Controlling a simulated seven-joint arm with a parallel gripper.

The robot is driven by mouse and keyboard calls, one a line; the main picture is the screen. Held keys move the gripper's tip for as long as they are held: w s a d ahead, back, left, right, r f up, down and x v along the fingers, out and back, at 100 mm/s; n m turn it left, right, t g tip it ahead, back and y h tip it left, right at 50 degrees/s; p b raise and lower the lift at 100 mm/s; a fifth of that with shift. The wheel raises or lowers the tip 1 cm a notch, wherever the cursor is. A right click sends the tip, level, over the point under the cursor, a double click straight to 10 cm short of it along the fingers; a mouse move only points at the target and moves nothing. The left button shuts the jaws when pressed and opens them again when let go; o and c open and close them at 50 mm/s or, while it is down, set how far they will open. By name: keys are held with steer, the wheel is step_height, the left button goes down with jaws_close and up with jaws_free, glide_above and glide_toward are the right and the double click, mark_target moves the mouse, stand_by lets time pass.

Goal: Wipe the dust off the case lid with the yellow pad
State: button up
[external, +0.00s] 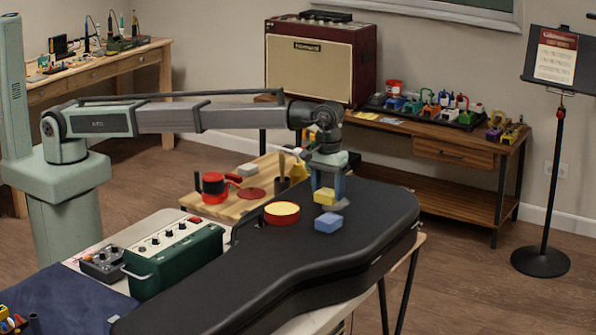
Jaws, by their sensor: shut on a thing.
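The black guitar case (285,268) lies closed along the table, its lid facing up. My gripper (327,190) points down over the far part of the lid and is shut on the yellow pad (324,197). The pad appears just above or at the lid; I cannot tell whether it touches. A grey patch (338,206), which may be dust, shows beside and below the pad. The gripper fingers hide part of the pad.
A blue block (328,223) is on the lid just in front of the pad. A green amplifier box (175,262) stands left of the case. The near lid is clear.

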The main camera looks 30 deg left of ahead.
steer(key=shift+f, duration=1)
stand_by(0.3)
steer(key=shift+w, duration=0.25)
steer(key=shift+w+r, duration=0.1)
steer(key=shift+w, duration=2.65)
steer(key=shift+s, duration=0.2)
steer(key=shift+s, duration=2.8)
steer(key=shift+w, duration=0.1)
steer(key=shift+w+f, duration=0.2)
steer(key=shift+w, duration=2.75)
